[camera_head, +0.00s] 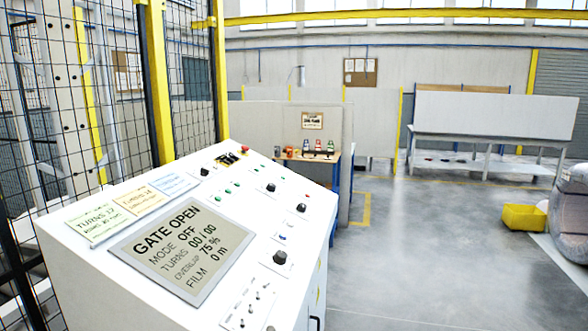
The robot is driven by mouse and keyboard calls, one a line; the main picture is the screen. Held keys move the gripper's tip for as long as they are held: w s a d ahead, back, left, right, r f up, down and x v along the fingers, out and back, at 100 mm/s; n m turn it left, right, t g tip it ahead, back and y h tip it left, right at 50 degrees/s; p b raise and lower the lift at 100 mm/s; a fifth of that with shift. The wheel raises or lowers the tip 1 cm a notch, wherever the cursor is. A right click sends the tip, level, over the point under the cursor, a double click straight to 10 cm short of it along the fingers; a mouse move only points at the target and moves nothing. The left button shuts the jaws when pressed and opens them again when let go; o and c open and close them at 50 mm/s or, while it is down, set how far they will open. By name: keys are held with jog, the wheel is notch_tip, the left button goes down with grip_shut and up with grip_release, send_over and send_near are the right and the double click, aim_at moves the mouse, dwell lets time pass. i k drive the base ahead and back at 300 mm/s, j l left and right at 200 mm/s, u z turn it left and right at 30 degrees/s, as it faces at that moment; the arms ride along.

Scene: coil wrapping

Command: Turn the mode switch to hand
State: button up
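The white control console (75,270) stands close in front of me at the left. Its display (182,248) reads "GATE OPEN", "MODE OFF", "TURNS 00/00", "OVERLAP 75 %" and "FILM 0 m". A large black knob (280,257) sits on the panel's right side near the front. Smaller black knobs sit farther up, one at the right edge (301,208) and one near the middle (270,188). The labels are too small to read, so I cannot tell which knob is the mode switch. My gripper is not in view.
Paper notes (141,201) lie along the console's left edge. A wire-mesh fence (90,100) with a yellow post (158,90) stands behind it on the left. A yellow bin (524,217) is on the floor at right. The floor (420,240) right of the console is open.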

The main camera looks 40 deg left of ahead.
aim_at(205, 172)
jog(key=i+l, duration=0.1)
jog(key=i, duration=0.3)
jog(key=i+l, duration=0.1)
jog(key=i, duration=0.3)
jog(key=i+j+u, duration=0.15)
jog(key=i+u, duration=0.7)
jog(key=i+l+u, duration=0.15)
jog(key=i+u, duration=0.25)
